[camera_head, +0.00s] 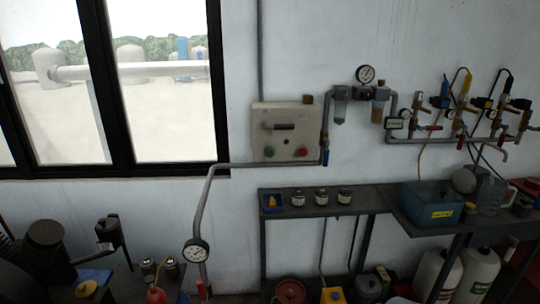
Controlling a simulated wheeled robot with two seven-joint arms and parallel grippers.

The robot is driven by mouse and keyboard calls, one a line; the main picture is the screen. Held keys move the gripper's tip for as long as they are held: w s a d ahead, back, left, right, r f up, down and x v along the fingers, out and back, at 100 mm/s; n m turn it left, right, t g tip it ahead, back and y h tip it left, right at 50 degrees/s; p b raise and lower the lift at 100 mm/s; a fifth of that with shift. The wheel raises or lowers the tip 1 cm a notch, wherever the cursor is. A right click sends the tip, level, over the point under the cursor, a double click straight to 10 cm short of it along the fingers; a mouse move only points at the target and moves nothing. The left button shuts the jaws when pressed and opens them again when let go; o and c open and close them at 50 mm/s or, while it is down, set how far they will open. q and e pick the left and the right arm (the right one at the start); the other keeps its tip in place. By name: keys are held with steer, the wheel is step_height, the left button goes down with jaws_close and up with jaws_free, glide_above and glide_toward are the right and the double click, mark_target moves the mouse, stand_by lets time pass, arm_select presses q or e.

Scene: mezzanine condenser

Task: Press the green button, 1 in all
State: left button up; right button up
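The green button (269,151) is on the lower left of the front of a beige control box (286,115) on the white wall, near the middle of the view. A red button (302,152) is level with it on the right. A dark horizontal handle or slot is above the two buttons. The green button is unobstructed; whether it is pressed in is too small to tell. Neither of my grippers is in view.
A grey pipe (208,187) with a gauge (196,251) runs just below the box. A narrow shelf (325,205) holding small jars is underneath. A blue bin (430,203) and several hoses are at right. Dark equipment (45,250) stands at lower left.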

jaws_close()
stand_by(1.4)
